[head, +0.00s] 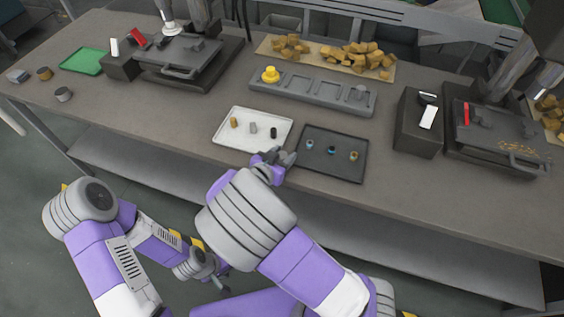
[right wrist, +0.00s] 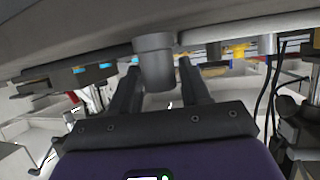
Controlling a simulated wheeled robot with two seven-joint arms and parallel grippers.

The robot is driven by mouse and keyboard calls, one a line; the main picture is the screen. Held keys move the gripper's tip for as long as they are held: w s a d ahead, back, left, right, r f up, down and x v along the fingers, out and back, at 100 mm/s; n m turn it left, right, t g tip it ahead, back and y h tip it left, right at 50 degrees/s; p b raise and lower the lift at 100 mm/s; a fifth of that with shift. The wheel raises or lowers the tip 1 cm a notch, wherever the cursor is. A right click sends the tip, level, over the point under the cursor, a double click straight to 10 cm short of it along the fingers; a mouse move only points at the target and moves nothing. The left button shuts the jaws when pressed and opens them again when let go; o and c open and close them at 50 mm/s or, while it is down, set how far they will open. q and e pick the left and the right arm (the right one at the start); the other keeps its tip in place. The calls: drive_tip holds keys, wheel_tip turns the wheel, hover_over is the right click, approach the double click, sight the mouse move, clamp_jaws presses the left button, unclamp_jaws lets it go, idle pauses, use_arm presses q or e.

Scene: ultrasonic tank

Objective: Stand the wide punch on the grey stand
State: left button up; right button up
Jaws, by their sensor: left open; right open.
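My right gripper (head: 279,157) is at the front edge of the white tray and the dark tray, low over the bench. In the right wrist view its two fingers are apart, with a grey stepped cylinder (right wrist: 153,62) between or just beyond their tips. I cannot tell whether they touch it, or whether it is the wide punch; in the head view it is not clearly separable from the gripper. The white tray (head: 226,142) holds a brass, a grey and a black small piece. The dark tray (head: 333,174) holds several small ringed pieces. My left gripper (head: 219,284) is open, below the bench front.
A long grey rack (head: 312,97) with recesses lies behind the trays, a yellow piece (head: 270,75) at its left end. Dark machines stand left (head: 180,62) and right (head: 497,140). The left front bench is clear.

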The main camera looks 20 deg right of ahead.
drive_tip(key=shift+x, duration=0.85)
drive_tip(key=shift+r, duration=0.1)
clamp_jaws()
